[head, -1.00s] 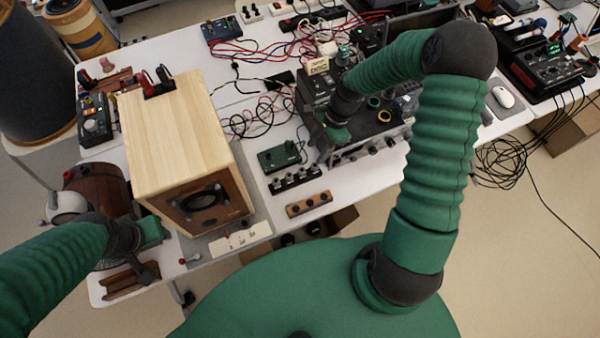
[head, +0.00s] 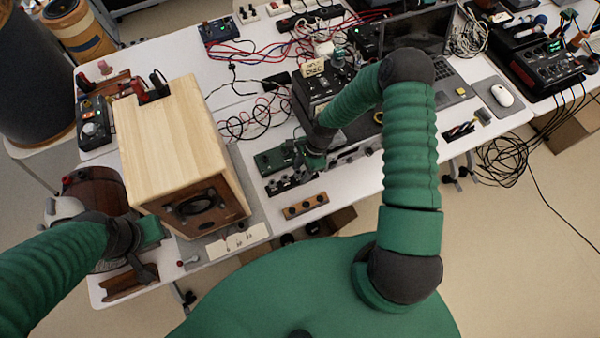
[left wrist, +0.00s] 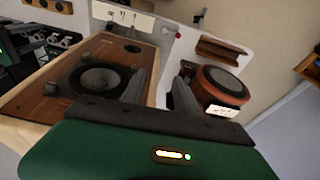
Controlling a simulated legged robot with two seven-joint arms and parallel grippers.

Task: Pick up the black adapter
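A black strip with several silver knobs (head: 281,186), which may be the black adapter, lies on the white table in the head view. A small black block (head: 279,79) with a cable lies farther back and could also be it. My right gripper (head: 302,168) is low over the right end of the black strip and hides part of it. Its fingers are small and dark there, so I cannot tell their opening or any contact. My left gripper (left wrist: 160,84) is open and empty in the left wrist view, beside the wooden speaker (left wrist: 115,55).
The wooden speaker box (head: 175,130) stands left of the strip. A green box (head: 270,160) lies just behind the strip and a wooden knob strip (head: 305,206) in front. Stacked electronics (head: 312,88) and tangled cables crowd behind. The laptop (head: 415,40) is at the back right.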

